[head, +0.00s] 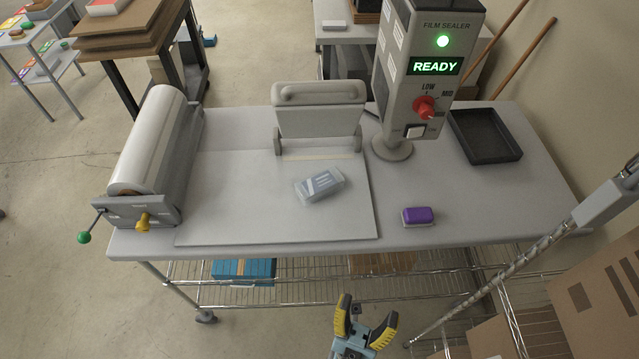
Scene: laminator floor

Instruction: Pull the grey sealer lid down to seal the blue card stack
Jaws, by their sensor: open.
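The grey sealer lid (320,118) stands raised, nearly upright, on its hinge at the back of the pale sealing board (230,215). A small pale blue-grey, film-wrapped card stack (320,187) lies slightly turned on the board in front of the lid, apart from it. The film sealer control box (430,60) shows a green light and the word READY. My gripper (366,315) is open and empty, low in front of the table's front edge, well away from the lid and the stack.
A film roll (150,140) with a green-knobbed crank sits at the table's left end. A purple block (418,216) and a black tray (487,137) are on the right. Blue packs (244,270) lie on the wire shelf below. Cardboard boxes (600,300) stand front right.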

